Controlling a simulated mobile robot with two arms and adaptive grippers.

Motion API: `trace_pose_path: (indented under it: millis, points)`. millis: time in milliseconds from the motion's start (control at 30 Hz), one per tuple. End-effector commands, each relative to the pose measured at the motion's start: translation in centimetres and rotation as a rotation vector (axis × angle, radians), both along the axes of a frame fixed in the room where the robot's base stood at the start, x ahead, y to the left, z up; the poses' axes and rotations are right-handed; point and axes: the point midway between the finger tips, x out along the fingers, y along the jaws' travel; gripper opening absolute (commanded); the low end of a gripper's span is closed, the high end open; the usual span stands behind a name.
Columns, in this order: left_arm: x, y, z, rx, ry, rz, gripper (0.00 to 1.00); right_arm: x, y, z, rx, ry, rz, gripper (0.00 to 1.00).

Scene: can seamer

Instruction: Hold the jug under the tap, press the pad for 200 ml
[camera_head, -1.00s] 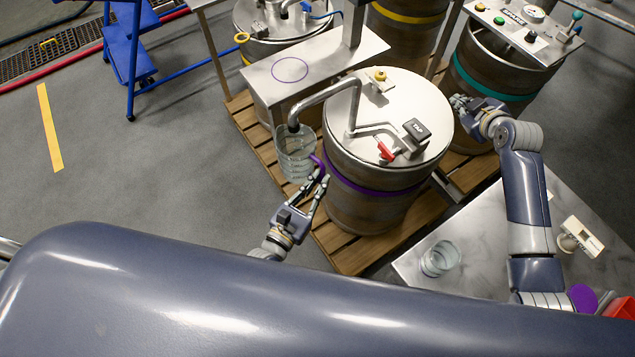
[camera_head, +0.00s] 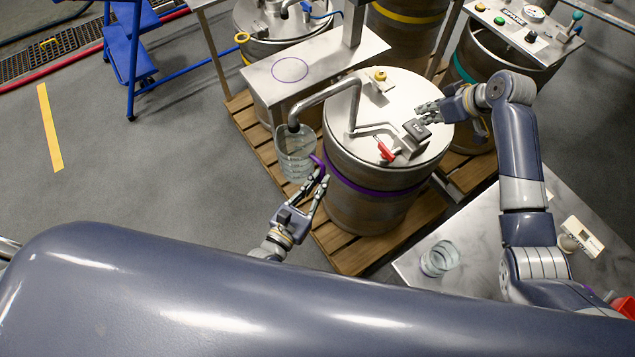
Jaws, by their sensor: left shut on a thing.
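The clear jug (camera_head: 297,155) is under the end of the curved metal tap (camera_head: 325,97), to the left of the purple-banded keg (camera_head: 372,190). My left gripper (camera_head: 319,174) is shut on the jug's purple handle (camera_head: 317,161). The dark pad (camera_head: 417,130) sits on a small block on the keg's lid, beside a red lever (camera_head: 385,150). My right gripper (camera_head: 424,112) is just above and behind the pad with its fingers pointing left. The fingers look apart with nothing between them. I cannot tell whether they touch the pad.
A steel shelf with a purple ring (camera_head: 290,69) is behind the tap. A metal table (camera_head: 415,268) at the lower right holds a glass vessel (camera_head: 439,259) and a small white device (camera_head: 581,237). A panel with buttons (camera_head: 525,30) stands at the upper right.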

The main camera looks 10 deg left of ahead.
Motion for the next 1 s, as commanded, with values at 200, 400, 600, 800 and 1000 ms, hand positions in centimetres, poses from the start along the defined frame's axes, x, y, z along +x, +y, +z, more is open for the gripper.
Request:
trace_pose_path:
  millis: [200, 400, 600, 800, 1000]
  points:
    - [0.0, 0.0, 0.1, -0.001, -0.002, 0.000, 0.00, 0.0, 0.0, -2.3, -0.001, 0.001, 0.000, 0.00]
    - [0.0, 0.0, 0.1, 0.000, -0.001, 0.000, 0.00, 0.0, 0.0, -3.1, -0.001, -0.001, 0.000, 0.00]
    - [0.0, 0.0, 0.1, 0.000, -0.001, 0.000, 0.00, 0.0, 0.0, -3.1, -0.001, -0.001, 0.000, 0.00]
    - [0.0, 0.0, 0.1, 0.000, -0.001, 0.000, 0.00, 0.0, 0.0, -3.1, -0.001, -0.001, 0.000, 0.00]
    - [0.0, 0.0, 0.1, -0.001, -0.002, 0.000, 0.00, 0.0, 0.0, -3.1, -0.001, -0.001, 0.000, 0.00]
